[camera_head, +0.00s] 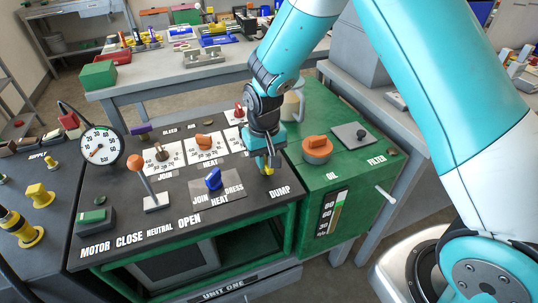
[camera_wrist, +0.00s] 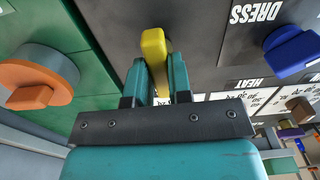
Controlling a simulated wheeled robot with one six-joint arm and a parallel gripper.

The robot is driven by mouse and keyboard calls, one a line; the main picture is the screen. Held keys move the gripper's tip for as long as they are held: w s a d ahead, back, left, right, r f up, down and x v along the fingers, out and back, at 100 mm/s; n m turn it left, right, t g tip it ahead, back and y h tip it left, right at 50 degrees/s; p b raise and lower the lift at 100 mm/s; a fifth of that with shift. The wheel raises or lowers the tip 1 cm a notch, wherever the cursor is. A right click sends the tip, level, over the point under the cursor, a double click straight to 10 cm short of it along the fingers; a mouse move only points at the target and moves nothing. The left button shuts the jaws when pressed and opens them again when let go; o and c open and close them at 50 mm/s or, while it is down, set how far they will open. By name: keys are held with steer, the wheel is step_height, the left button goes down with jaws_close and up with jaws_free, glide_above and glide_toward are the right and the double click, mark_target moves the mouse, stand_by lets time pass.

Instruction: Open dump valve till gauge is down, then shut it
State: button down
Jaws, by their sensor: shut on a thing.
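The yellow dump valve handle (camera_head: 267,170) stands on the dark panel just above the word DUMP. My gripper (camera_head: 265,158) reaches down from above and is shut on it. In the wrist view the yellow handle (camera_wrist: 153,48) sits between the two teal fingers (camera_wrist: 156,75), its top end showing beyond their tips. The valve's base is mostly hidden by the fingers. The round white gauge (camera_head: 101,146) stands at the panel's left back corner. Its thin red needle seems to point to the lower left, but the exact reading is too small to tell.
A lever with an orange knob (camera_head: 143,178), a blue selector (camera_head: 213,180) and a red knob (camera_head: 239,112) are on the same panel. An orange OIL cap (camera_head: 317,147) is on the green cabinet to the right. A workbench (camera_head: 170,78) stands behind.

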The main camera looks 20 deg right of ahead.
mark_target(266, 159)
steer(key=shift+w+d, duration=0.15)
steer(key=c, duration=1.2)
jaws_free()
steer(key=shift+o, duration=0.8)
step_height(266, 159, up, 18)
steer(key=shift+f, duration=0.2)
steer(key=s+a+r+n+y+p, duration=0.1)
steer(key=s+a+r+n+y, duration=0.1)
steer(key=s, duration=1)
steer(key=s+a+r+n+y+p, duration=0.2)
steer(key=s+a+r+n, duration=0.1)
steer(key=s, duration=1)
step_height(266, 159, up, 2)
steer(key=shift+r+n, duration=0.1)
steer(key=shift+n, duration=0.8)
